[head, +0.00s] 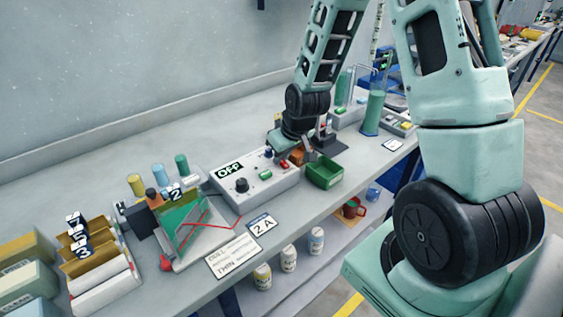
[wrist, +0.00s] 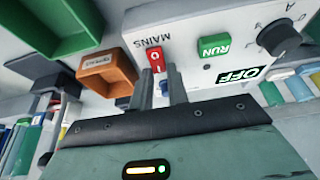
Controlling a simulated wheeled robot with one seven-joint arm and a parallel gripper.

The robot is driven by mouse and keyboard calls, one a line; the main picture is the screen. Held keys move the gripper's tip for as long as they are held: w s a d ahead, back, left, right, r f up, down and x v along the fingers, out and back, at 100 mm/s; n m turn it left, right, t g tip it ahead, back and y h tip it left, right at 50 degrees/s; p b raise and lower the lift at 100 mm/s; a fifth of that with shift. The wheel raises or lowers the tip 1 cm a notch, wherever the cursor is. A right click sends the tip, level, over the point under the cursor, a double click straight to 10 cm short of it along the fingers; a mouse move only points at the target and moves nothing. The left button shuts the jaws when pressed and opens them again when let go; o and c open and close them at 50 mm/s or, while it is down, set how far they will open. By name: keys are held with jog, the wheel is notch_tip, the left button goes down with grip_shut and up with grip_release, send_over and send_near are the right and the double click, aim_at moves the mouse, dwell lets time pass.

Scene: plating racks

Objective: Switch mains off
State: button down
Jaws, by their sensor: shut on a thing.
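The white control box (head: 225,196) stands on the bench, with a display (head: 228,171) reading OFF. In the wrist view the red mains switch (wrist: 154,57) has white marks and sits beside the MAINS lettering. The green RUN button (wrist: 214,46) and the OFF display (wrist: 239,75) are to its right. My gripper (wrist: 160,78) is at the switch, its two grey fingers shut on it, one at each side. In the head view my gripper (head: 290,157) is over the box's right end, and the arm partly hides that end. The rocker's tilt is hard to tell.
A green tray (head: 325,175) and a small orange box (wrist: 121,71) lie close to my gripper. A black knob (head: 242,185) is on the box. A tilted panel with red wires (head: 190,222) and numbered racks (head: 85,245) stand left. Tall green cylinder (head: 373,112) stands behind right.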

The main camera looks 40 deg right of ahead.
jog(key=c, duration=1.4)
grip_release()
jog(key=shift+o, duration=0.2)
jog(key=p+v, duration=0.5)
jog(key=v, duration=1.2)
jog(key=shift+r, duration=0.3)
jog(key=shift+s+a, duration=0.1)
jog(key=shift+a, duration=0.05)
jog(key=s+a+n+g, duration=0.2)
jog(key=s+a+n, duration=0.1)
jog(key=s+a, duration=0.6)
jog(key=s+a+r+n+g, duration=0.1)
jog(key=s+a+n, duration=0.3)
jog(key=s+a, duration=0.5)
jog(key=a+g, duration=0.1)
jog(key=a, duration=0.5)
jog(key=shift+a+g, duration=0.25)
jog(key=shift+g, duration=0.05)
